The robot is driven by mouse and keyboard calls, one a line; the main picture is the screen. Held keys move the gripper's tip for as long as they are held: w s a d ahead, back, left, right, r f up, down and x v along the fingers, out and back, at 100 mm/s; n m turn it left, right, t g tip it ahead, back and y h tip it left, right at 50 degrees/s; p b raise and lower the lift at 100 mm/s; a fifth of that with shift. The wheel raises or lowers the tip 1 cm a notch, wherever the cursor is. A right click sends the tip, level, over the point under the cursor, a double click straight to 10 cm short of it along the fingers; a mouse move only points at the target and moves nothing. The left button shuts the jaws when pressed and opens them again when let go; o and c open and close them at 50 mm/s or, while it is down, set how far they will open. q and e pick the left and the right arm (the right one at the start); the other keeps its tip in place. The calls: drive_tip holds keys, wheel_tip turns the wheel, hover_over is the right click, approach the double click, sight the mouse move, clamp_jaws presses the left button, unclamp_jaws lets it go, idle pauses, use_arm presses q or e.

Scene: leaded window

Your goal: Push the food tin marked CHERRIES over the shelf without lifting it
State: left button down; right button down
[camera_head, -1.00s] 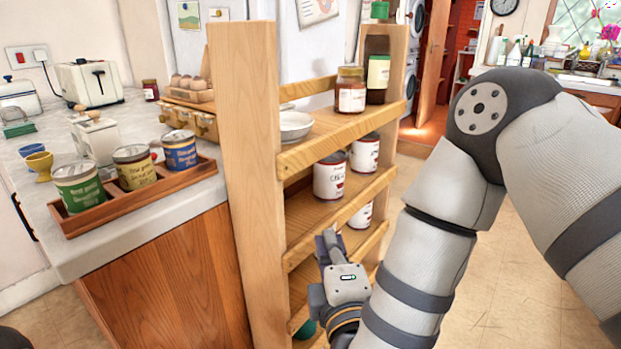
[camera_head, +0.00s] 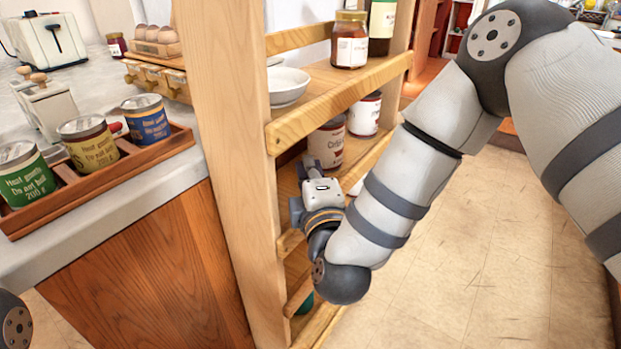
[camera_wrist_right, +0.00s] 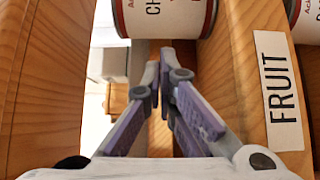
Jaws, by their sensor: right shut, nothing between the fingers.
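The tin with a label starting "CH" (camera_wrist_right: 165,15) is at the top of the right wrist view, white with a red band; the rest of its word is cut off. In the head view this tin (camera_head: 328,147) stands upright on the shelf below the one with jars, partly hidden by the rail and my gripper. My right gripper (camera_head: 310,165) is at that shelf, just in front of the tin. In the wrist view its fingers (camera_wrist_right: 165,72) are together and empty, tips close to the tin; I cannot tell whether they touch. My left gripper is out of view.
A second tin (camera_head: 364,115) stands beside it. A FRUIT label (camera_wrist_right: 277,90) is on the wooden rail. The wooden post (camera_head: 225,150) borders the shelf on the left. Jars (camera_head: 349,45) and a white bowl (camera_head: 287,86) stand above. A tray (camera_head: 100,182) holds three other tins.

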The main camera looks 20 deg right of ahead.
sight(314, 139)
drive_tip(key=w, duration=0.4)
drive_tip(key=shift+d, duration=0.25)
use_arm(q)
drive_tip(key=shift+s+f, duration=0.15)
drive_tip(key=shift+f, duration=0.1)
